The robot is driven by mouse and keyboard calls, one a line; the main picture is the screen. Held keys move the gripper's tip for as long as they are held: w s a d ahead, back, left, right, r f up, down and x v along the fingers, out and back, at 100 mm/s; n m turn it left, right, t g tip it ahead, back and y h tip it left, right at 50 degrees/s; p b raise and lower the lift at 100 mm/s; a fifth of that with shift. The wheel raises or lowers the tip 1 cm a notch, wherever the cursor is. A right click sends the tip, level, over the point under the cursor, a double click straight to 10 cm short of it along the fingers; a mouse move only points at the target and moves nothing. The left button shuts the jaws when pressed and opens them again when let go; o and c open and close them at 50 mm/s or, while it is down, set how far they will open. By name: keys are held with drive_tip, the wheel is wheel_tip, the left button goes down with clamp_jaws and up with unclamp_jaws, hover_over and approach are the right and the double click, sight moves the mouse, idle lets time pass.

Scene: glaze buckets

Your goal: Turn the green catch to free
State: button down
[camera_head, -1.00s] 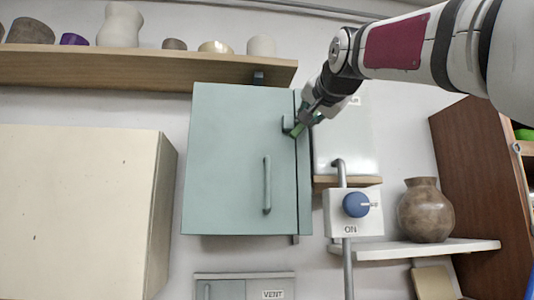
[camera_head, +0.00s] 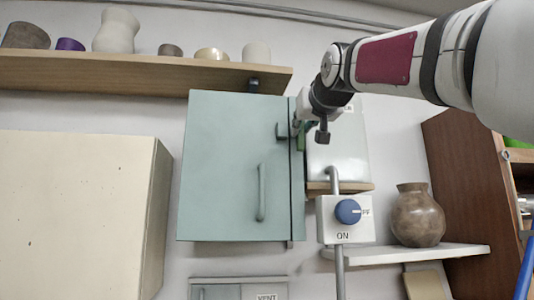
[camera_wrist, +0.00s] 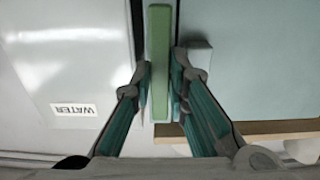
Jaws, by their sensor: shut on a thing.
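The green catch (camera_head: 301,140) is at the right edge of the blue-green cabinet (camera_head: 225,165), near its top. It stands about upright in the head view, partly hidden by my gripper (camera_head: 308,130). In the wrist view the catch (camera_wrist: 158,60) is a long green bar running up and down between my fingers (camera_wrist: 160,85). My gripper is shut on it. A small grey block (camera_head: 282,131) sits on the door just left of the catch. The door is closed, with a vertical grey handle (camera_head: 262,192).
A white box (camera_head: 330,150) with a WATER label (camera_wrist: 73,109) is right of the cabinet. Below it are a pipe and a blue knob (camera_head: 348,211) marked ON. A brown vase (camera_head: 417,215) stands on a shelf at right. A wooden shelf (camera_head: 140,74) with pots is above left.

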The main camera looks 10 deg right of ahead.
idle(0.5)
drive_tip(key=c, duration=1.6)
unclamp_jaws()
drive_tip(key=shift+o, duration=0.2)
drive_tip(key=shift+s, duration=0.1)
drive_tip(key=s, duration=1.1)
drive_tip(key=shift+s, duration=0.4)
